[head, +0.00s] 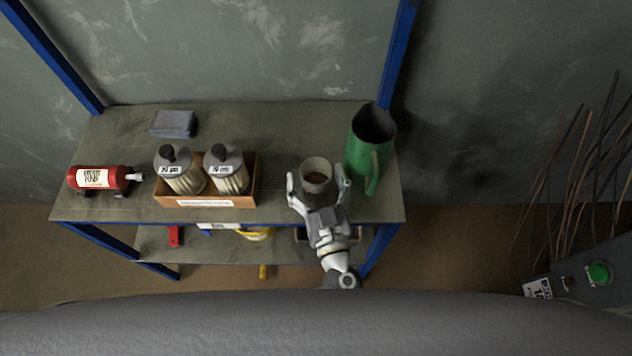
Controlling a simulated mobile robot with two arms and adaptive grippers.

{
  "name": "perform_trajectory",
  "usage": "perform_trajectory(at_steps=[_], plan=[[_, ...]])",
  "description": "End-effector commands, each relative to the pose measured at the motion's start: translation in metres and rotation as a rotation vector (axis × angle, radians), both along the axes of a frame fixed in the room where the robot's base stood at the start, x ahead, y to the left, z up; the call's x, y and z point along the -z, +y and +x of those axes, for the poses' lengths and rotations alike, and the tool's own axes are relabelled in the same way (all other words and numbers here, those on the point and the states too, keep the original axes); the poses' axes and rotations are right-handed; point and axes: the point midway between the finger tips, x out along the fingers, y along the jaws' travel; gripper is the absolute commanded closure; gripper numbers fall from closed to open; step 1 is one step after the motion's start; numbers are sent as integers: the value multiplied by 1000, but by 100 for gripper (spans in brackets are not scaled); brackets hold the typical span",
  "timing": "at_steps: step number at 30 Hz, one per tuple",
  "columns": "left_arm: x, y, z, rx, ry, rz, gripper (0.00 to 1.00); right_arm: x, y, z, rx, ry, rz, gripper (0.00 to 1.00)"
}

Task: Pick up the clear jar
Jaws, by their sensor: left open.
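The clear jar (316,168) stands upright near the right end of the shelf top, with something brown inside. It looks greyish, with an open round mouth. My left gripper (316,178) reaches in from the front edge. It is open, with one finger on each side of the jar. A gap shows on the left side; I cannot tell whether the right finger touches. The jar's lower front is partly hidden by the gripper. My right gripper is not in view.
A green jug (362,150) stands close to the right finger. A wooden box (250,192) with two dark-capped containers is left of the jar. A red cylinder (100,178) lies at the far left, and a blue-grey block (173,124) is behind. Shelf space between box and jar is clear.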

Motion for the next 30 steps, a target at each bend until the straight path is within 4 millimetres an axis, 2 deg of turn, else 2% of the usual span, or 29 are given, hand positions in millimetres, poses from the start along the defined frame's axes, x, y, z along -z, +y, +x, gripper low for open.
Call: perform_trajectory(at_steps=[6, 18, 30], plan=[[0, 0, 0, 0, 1, 0, 19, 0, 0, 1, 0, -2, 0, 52], [0, 0, 0, 0, 1, 0, 70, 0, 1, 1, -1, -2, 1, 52], [-2, 0, 0, 0, 0, -1, 72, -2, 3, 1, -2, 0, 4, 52]])
